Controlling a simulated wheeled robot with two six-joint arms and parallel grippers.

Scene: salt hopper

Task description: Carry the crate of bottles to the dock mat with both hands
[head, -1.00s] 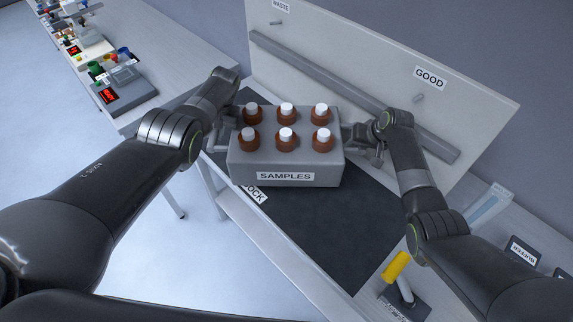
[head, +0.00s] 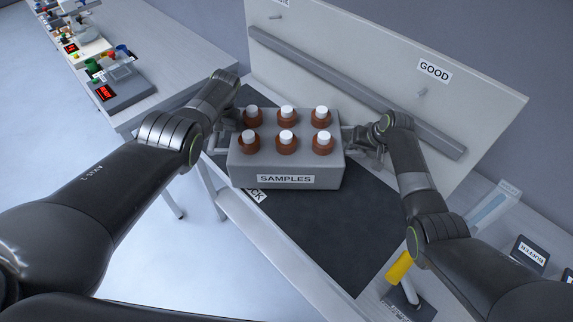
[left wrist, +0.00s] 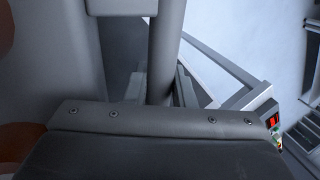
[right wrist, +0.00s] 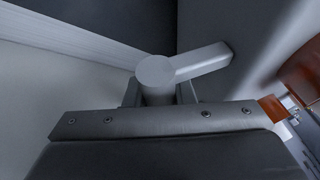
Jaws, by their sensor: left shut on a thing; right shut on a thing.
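The grey crate (head: 285,168) labelled SAMPLES holds several brown bottles (head: 286,143) with white caps, all upright. My left gripper (head: 225,130) is at the crate's left side, shut on its handle (left wrist: 162,60), which shows as a grey bar in the left wrist view. My right gripper (head: 365,140) is at the right side, shut on the other handle (right wrist: 158,75). The dark dock mat (head: 345,235) lies on the table below and in front of the crate. The crate hides part of it, and I cannot tell whether the crate touches it.
A pale board (head: 480,110) marked GOOD, with a grey rail (head: 350,90), stands behind the crate. A yellow-handled device (head: 399,268) stands right of the mat. A side table (head: 180,60) with instruments is at the upper left. The mat's front is clear.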

